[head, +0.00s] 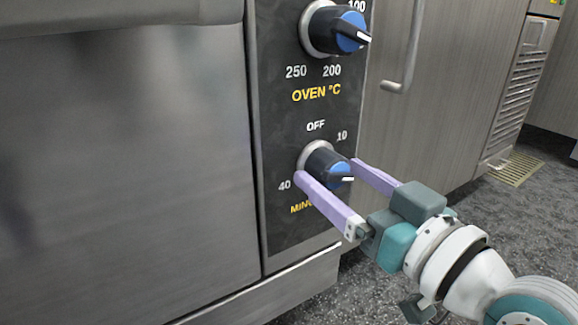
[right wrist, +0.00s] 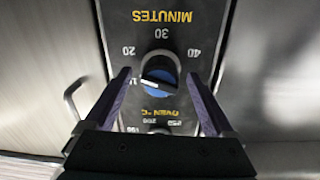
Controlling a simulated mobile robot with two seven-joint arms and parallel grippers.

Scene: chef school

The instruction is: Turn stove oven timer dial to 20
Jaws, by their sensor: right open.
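The oven timer dial (head: 322,162) is a round knob with a blue face and a white pointer, on the dark panel with OFF, 10 and 40 marks. In the right wrist view the timer dial (right wrist: 160,72) appears upside down, with 20, 30 and 40 around it. Its pointer points left there, near a partly hidden mark starting with 1. My right gripper (head: 327,168) is open, its two lilac fingers on either side of the dial. In the right wrist view a gap shows between each finger and the knob. My left gripper is not in view.
The oven temperature dial (head: 335,30) sits above the timer on the same panel (head: 285,225). A steel oven front (head: 120,150) fills the left. A cabinet door with a handle (head: 410,50) stands right of the panel. Grey floor (head: 520,210) lies at the right.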

